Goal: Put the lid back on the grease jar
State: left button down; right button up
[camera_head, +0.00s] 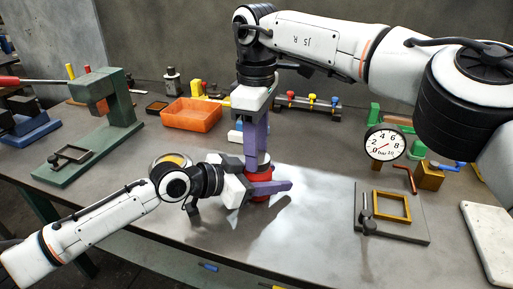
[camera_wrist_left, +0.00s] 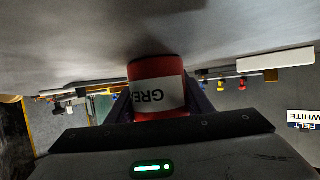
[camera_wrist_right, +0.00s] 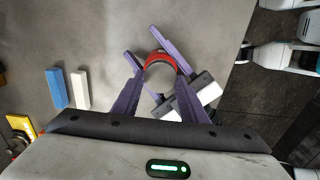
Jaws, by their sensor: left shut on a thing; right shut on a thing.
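The red grease jar (camera_head: 259,196) stands upright near the middle of the table. My left gripper (camera_head: 266,187) comes from the left and is shut around the jar, low above the table. My right gripper (camera_head: 257,155) points down directly over the jar, its purple fingers shut on a round grey disc, seemingly the lid (camera_wrist_right: 160,76). The red jar rim shows behind the disc in the right wrist view (camera_wrist_right: 161,55). Whether lid and jar touch is hidden by the fingers.
A round container with yellow contents (camera_head: 181,159) stands behind my left arm. An orange bin (camera_head: 191,114) and a green press (camera_head: 109,110) are at the back left. A pressure gauge (camera_head: 384,143) and a plate with a yellow frame (camera_head: 392,207) are on the right. The front table is clear.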

jog(key=o, duration=0.9)
jog(key=shift+o, duration=0.5)
jog(key=shift+s+a, duration=0.1)
jog(key=shift+s, duration=0.1)
jog(key=shift+r, duration=2.3)
jog(key=shift+c, duration=0.4)
